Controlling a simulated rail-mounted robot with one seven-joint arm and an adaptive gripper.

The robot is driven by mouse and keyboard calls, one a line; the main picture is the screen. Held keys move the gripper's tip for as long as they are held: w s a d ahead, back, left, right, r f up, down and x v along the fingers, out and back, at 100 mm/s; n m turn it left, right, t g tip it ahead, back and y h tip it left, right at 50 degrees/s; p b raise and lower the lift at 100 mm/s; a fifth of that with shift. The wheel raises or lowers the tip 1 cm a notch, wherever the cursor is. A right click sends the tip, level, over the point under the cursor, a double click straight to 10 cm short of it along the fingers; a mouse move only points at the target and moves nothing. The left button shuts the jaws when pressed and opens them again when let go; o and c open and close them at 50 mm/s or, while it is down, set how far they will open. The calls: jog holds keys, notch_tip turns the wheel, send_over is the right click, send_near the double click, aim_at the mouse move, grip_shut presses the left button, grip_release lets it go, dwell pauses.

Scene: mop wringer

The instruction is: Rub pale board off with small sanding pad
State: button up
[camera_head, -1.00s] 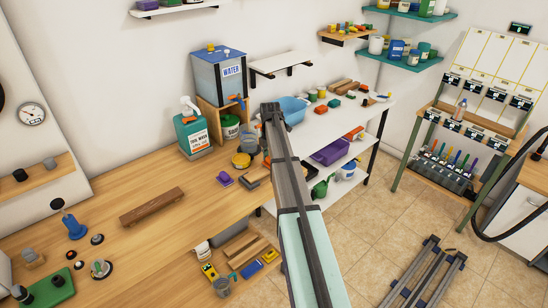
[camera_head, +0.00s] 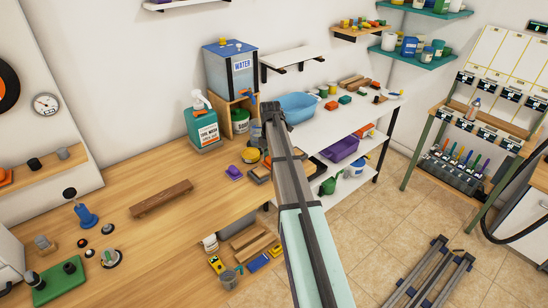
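Several wooden boards lie on the low shelf (camera_head: 268,234) under the workbench, the paler ones (camera_head: 250,240) among them; I cannot tell which is the pale board. A darker brown board (camera_head: 162,197) lies alone on the workbench. Small blocks that may be sanding pads are a purple one (camera_head: 234,172) on the workbench, and a green one (camera_head: 345,99) and a red one (camera_head: 331,105) on the white rack's top. I cannot tell which is the small sanding pad.
The wooden workbench (camera_head: 150,240) has clear room around the brown board. A water tank (camera_head: 228,70), a green tyre-wash jug (camera_head: 202,128) and a blue basin (camera_head: 297,107) stand behind. A white rack (camera_head: 325,122) is at the right. A grey metal frame (camera_head: 430,275) lies on the tiled floor.

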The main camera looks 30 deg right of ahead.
aim_at(264, 169)
jog(key=shift+s+a, duration=0.2)
jog(key=shift+a, duration=0.65)
jog(key=shift+s+a, duration=0.15)
jog(key=shift+a, duration=0.65)
jog(key=shift+r, duration=0.1)
notch_tip(264, 169, up, 7)
jog(key=p, duration=0.4)
jog(key=o, duration=0.6)
jog(key=c, duration=0.6)
